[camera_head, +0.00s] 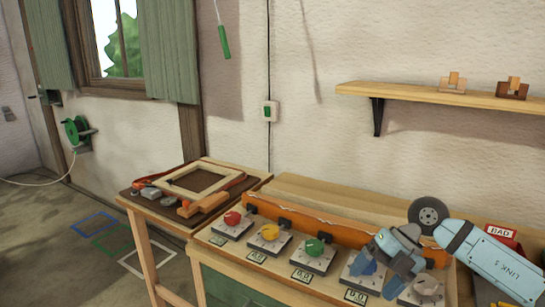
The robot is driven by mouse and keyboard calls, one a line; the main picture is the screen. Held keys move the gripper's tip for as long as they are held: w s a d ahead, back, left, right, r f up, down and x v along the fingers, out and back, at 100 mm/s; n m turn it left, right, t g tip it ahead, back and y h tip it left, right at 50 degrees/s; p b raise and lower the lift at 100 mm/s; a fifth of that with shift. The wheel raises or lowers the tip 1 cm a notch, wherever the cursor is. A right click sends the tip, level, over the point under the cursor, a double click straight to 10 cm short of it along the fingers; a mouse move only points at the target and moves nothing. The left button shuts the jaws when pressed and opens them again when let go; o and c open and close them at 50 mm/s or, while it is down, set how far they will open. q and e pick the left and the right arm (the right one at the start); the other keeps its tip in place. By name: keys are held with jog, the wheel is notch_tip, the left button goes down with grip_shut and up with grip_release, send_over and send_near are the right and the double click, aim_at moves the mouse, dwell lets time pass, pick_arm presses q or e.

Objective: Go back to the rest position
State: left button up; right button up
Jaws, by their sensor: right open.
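My right gripper (378,280) is in the lower right of the head view, on an arm that comes in from the right. Its jaws are open, with grey-blue fingers pointing down over the row of knob plates on the workbench (232,268). It covers part of a plate there, and I cannot tell whether it touches anything. A red knob (233,218), a yellow knob (270,232) and a green knob (315,246) stand to its left. A pale knob (427,287) is to its right. My left gripper is not in view.
An orange bar (330,233) runs behind the knobs. A dark wheel (428,214) and a red "BAD" sign (502,232) are near my right arm. A side table (150,205) holds a wooden frame (205,180).

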jog(key=s+a+m+t+y, duration=0.25)
jog(key=s+a+y, duration=0.45)
jog(key=a+y, duration=0.55)
jog(key=s+d+f+m+t+h, duration=0.1)
jog(key=d+f+m+t+h, duration=0.2)
jog(key=f+m+t+h, duration=0.45)
jog(key=s+d+f+m+t+h, duration=0.1)
jog(key=d+f+m+t+h, duration=0.3)
jog(key=m+t, duration=0.8)
jog(key=s+d+f+m+g+h, duration=0.2)
jog(key=s+f+m+g+h, duration=0.3)
jog(key=s+f+m+g, duration=0.65)
pick_arm(q)
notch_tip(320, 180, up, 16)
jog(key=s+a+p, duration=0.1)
jog(key=p, duration=1.9)
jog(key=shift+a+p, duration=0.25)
jog(key=shift+p, duration=0.15)
pick_arm(e)
notch_tip(320, 180, up, 12)
jog(key=s+d+n+t, duration=0.1)
jog(key=s+n+t, duration=0.1)
jog(key=n, duration=0.1)
jog(key=shift+s+d+f, duration=0.15)
jog(key=shift+s, duration=0.1)
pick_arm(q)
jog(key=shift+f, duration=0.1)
